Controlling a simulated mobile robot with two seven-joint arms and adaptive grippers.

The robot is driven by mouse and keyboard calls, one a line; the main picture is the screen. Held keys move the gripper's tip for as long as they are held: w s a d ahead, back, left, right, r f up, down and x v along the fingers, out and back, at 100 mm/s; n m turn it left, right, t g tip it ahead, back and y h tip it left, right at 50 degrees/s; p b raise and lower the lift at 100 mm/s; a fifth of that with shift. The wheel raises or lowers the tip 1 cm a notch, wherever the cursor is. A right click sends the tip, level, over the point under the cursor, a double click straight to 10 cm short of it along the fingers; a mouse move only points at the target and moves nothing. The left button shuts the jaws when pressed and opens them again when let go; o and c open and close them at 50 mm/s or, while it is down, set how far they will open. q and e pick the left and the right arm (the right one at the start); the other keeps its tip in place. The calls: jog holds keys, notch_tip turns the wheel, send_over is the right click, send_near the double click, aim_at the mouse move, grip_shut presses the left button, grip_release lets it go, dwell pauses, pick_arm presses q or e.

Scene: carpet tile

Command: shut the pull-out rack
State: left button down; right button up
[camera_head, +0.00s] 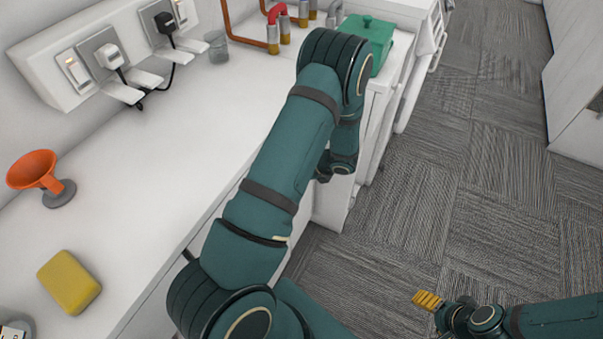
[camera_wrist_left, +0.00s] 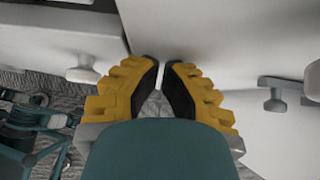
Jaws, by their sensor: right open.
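A white panel (camera_head: 331,208) stands out from under the counter beside my left arm. It looks like part of the pull-out rack, but the arm covers much of it, and I cannot tell how far out it is. My left gripper's fingers are hidden in the head view. My right gripper (camera_head: 427,300) is open and empty above the carpet, far from the counter.
Knobs (camera_wrist_left: 275,100) stick out from the fronts. The grey carpet (camera_head: 450,180) is clear.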

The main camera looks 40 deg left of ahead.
pick_arm(q)
jog(key=shift+a, duration=0.25)
dwell(0.3)
jog(key=d+f+p+v, duration=0.2)
jog(key=v, duration=1.1)
jog(key=shift+w, duration=0.2)
pick_arm(e)
jog(key=v, duration=0.2)
jog(key=shift+s+d+r, duration=0.2)
jog(key=shift+d, duration=0.05)
pick_arm(q)
jog(key=shift+d, duration=0.1)
